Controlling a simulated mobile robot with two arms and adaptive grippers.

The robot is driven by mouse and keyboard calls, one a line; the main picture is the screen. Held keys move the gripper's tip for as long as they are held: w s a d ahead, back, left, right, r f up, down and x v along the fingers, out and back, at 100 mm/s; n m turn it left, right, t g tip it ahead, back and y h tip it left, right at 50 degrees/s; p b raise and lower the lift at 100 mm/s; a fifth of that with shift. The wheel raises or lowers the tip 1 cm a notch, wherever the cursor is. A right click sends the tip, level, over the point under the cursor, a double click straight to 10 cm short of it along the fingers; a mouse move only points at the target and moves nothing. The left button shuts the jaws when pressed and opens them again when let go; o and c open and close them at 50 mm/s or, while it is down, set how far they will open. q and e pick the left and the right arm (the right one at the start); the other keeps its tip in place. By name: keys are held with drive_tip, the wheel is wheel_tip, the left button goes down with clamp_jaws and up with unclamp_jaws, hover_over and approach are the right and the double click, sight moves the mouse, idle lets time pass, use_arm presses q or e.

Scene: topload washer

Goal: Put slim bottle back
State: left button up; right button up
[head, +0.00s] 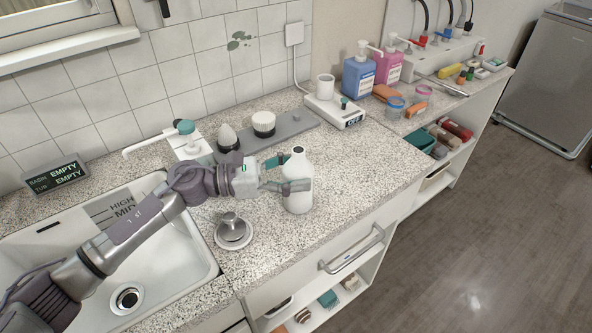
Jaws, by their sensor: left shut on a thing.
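A slim white bottle (298,199) with a dark mouth at its top stands upright over the speckled counter (355,185), right of the sink. My left gripper (286,187) reaches in from the left and is shut on the bottle, with its teal-tipped fingers around the upper body. I cannot tell whether the bottle's base touches the counter. My right gripper is not in view.
Blue and pink pump bottles (358,77) stand further right. The counter right of the bottle is clear.

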use_arm(q)
drive_tip(key=o, duration=1.5)
drive_tip(key=shift+c, duration=0.2)
drive_tip(key=shift+r, duration=0.15)
drive_tip(key=shift+a+f, duration=0.2)
drive_tip(key=shift+a, duration=0.15)
drive_tip(key=a+b, duration=0.1)
drive_tip(key=a, duration=0.2)
drive_tip(key=s+a+b, duration=0.1)
drive_tip(key=a, duration=0.3)
drive_tip(key=a+b, duration=0.1)
drive_tip(key=a, duration=0.2)
drive_tip(key=shift+s+a, duration=0.25)
drive_tip(key=shift+s, duration=0.15)
drive_tip(key=shift+a+r, duration=0.15)
drive_tip(key=shift+a, duration=0.2)
drive_tip(key=shift+s, duration=0.1)
